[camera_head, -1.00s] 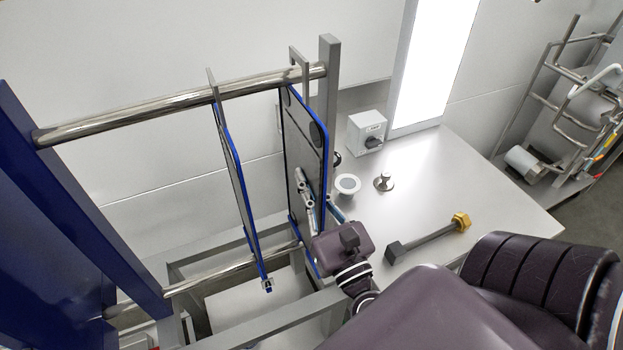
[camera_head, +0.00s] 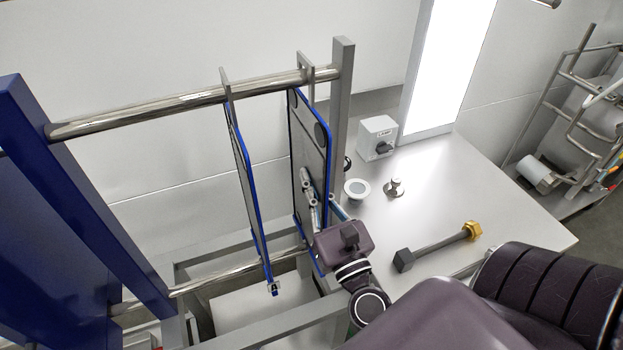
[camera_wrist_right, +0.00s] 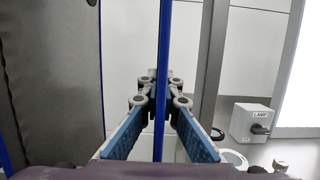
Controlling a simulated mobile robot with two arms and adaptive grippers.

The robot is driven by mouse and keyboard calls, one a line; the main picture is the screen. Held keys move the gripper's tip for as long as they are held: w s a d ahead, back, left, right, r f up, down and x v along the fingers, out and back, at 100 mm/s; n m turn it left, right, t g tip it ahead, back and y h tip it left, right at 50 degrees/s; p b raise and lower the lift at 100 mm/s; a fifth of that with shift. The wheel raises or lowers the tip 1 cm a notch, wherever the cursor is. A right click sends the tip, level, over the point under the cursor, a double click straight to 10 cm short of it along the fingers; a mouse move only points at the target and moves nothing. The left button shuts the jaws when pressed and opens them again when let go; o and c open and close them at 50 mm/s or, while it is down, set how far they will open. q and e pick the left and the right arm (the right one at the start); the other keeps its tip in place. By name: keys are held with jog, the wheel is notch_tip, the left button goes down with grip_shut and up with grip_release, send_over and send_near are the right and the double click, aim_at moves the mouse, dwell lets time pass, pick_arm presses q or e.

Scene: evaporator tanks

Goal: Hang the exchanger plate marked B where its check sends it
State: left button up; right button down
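Two exchanger plates with blue edges hang by grey hooks from the upper steel rail (camera_head: 170,104). The left plate (camera_head: 247,190) shows nearly edge-on. The right plate (camera_head: 309,140) shows a grey face with dark round spots, close to the rail's right end post. Another plate face (camera_wrist_right: 55,75) fills the left of that view. My left gripper is not in view.
A grey bench at the right holds a lamp switch box (camera_head: 378,137), a white round dish (camera_head: 356,188), a small metal knob (camera_head: 394,187) and a bar with a brass nut (camera_head: 440,246). A bright light panel (camera_head: 448,62) stands behind. A blue frame (camera_head: 70,190) bounds the left.

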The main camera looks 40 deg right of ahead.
jog(key=shift+r, duration=0.1)
jog(key=c, duration=2.1)
grip_release()
jog(key=shift+f, duration=0.2)
jog(key=v, duration=1.2)
